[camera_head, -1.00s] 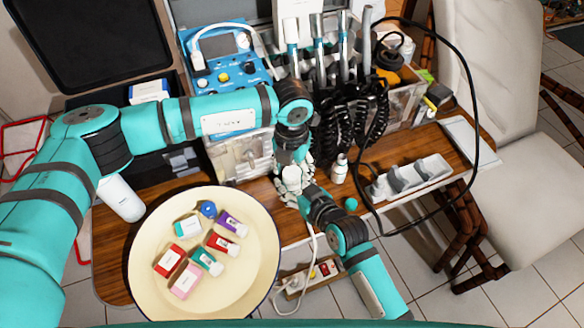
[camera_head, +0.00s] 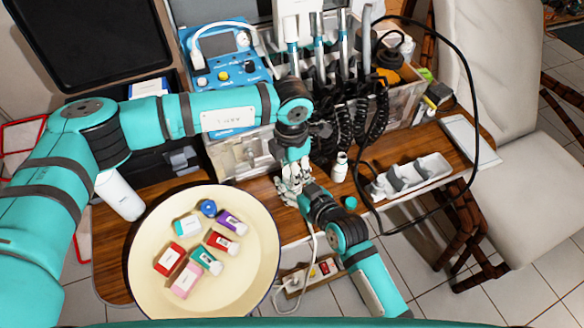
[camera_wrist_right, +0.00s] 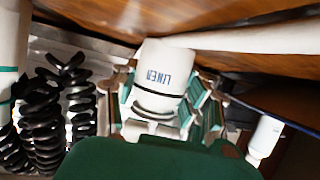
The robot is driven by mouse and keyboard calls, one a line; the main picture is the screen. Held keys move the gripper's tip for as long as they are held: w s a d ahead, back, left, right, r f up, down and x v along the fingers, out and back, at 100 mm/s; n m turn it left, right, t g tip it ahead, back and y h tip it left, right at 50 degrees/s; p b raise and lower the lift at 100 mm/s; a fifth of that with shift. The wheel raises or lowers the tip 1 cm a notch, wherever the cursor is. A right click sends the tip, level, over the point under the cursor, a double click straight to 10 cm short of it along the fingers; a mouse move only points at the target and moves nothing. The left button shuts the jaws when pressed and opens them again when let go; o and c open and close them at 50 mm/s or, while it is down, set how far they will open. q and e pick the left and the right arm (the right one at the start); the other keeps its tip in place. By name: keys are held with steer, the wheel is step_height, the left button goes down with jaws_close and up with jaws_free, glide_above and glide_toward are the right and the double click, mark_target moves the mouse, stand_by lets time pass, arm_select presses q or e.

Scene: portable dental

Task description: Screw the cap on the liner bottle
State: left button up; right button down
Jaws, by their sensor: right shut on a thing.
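The liner bottle (camera_wrist_right: 168,68) is white with "LINER" lettering and fills the middle of the right wrist view. My right gripper (camera_wrist_right: 160,115) is shut on it; in the head view, this gripper (camera_head: 291,191) is over the table's front part. My left gripper (camera_head: 292,172) points down right above it, and the two nearly overlap. The left fingers are too small and covered to tell open from shut. I cannot make out a cap between the grippers. A small teal round piece (camera_head: 350,202), possibly a cap, lies on the table to the right.
Another small white bottle (camera_head: 340,168) stands behind the teal piece. A cream round tray (camera_head: 150,270) with several small coloured boxes is at left. A grey-white divided holder (camera_head: 430,170), black coiled cords (camera_head: 375,125) and a clear bin (camera_head: 240,160) crowd the grippers' surroundings.

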arm_select(q)
steer(key=o, duration=1.3)
steer(key=shift+r, duration=0.1)
steer(key=shift+r, duration=2.15)
steer(key=shift+c, duration=0.4)
steer(key=shift+r+n, duration=1.2)
steer(key=shift+r, duration=0.55)
